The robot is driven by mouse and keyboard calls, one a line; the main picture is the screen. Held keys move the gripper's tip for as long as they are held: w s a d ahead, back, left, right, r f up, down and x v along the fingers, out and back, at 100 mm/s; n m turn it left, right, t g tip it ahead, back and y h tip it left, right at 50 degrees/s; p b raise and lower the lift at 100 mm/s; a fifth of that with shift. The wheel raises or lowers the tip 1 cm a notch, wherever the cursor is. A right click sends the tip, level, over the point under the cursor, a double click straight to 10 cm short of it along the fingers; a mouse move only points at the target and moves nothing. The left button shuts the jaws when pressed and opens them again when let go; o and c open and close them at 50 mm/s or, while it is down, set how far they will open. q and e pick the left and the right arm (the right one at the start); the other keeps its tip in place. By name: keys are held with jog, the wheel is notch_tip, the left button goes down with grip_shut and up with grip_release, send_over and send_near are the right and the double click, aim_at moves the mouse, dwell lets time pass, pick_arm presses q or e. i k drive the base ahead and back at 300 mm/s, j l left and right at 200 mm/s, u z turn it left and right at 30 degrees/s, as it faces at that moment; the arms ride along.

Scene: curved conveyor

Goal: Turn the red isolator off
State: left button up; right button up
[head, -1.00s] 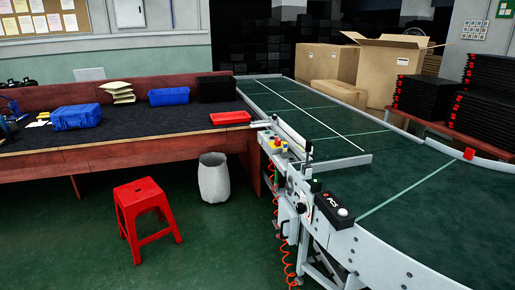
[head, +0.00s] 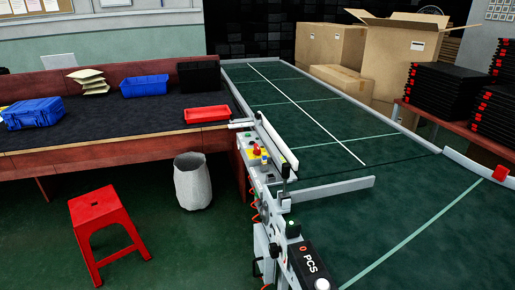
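A small control panel (head: 258,157) is on the near left side of the conveyor, in the middle of the head view. It carries a small red control (head: 256,149) with yellow and blue parts around it. This may be the red isolator, but it is too small to read its position. Further down the same side is a black box marked PCS (head: 309,264) with a white button on top. Neither of my grippers is in view.
The green conveyor (head: 420,170) curves toward me on the right. A red stool (head: 100,212) and a grey bin (head: 192,182) stand on the floor left of it. A workbench (head: 120,145) runs along the left. Green floor lies open between stool and conveyor.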

aim_at(256, 150)
jog(key=i+j+z, duration=0.1)
jog(key=i+j, duration=0.95)
jog(key=j, duration=0.05)
